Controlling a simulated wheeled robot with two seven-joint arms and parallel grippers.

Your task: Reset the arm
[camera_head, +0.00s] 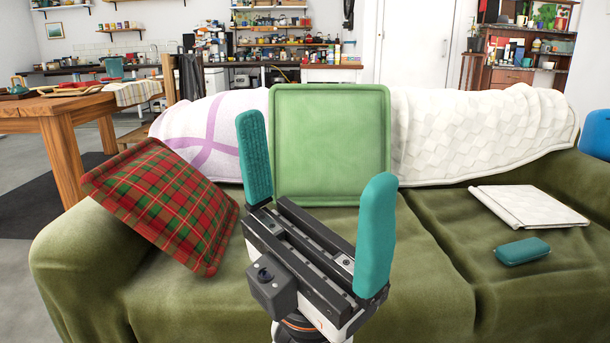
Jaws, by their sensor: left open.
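My left gripper (317,210) is in the middle of the head view, with its two teal fingers spread wide and nothing between them. It is raised in front of the green sofa (420,270), and its arm comes up from the bottom edge. My right gripper does not show.
A red plaid cushion (163,205) leans at the sofa's left. A wooden table (57,125) stands at left. White blankets (470,135) cover the backrest.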

